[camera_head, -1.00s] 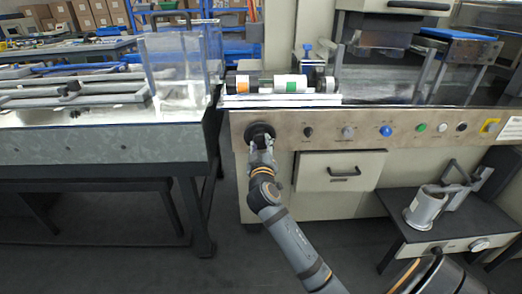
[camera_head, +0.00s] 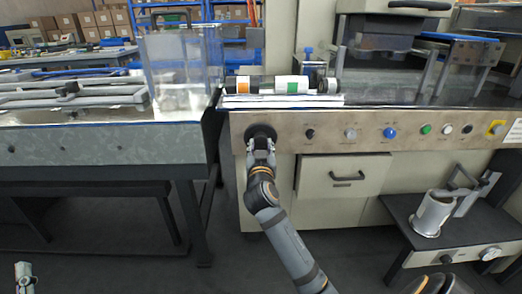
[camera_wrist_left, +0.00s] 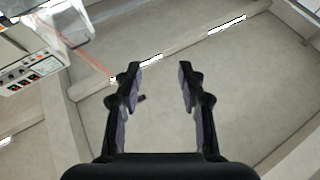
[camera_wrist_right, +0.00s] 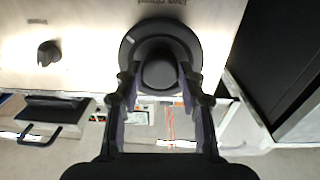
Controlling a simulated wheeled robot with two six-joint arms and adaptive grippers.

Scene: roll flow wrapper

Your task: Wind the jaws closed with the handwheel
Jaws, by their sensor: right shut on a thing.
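The black round handwheel (camera_head: 261,131) sits on the left end of the machine's metal front panel. My right gripper (camera_head: 262,146) reaches it from below. In the right wrist view the wheel (camera_wrist_right: 129,42) has a dark rim with a small pale mark at its upper left, and my right gripper's fingers (camera_wrist_right: 159,78) are shut on its protruding round hub. My left gripper (camera_wrist_left: 157,80) is open and empty in the left wrist view, over bare floor. I cannot make out the jaws for certain in any view.
A row of knobs and buttons (camera_head: 389,132) runs right of the wheel, above a drawer (camera_head: 344,176). Rolls with white and coloured bands (camera_head: 291,85) lie on the ledge above. A conveyor table (camera_head: 100,144) stands left, and a small side table (camera_head: 397,207) right.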

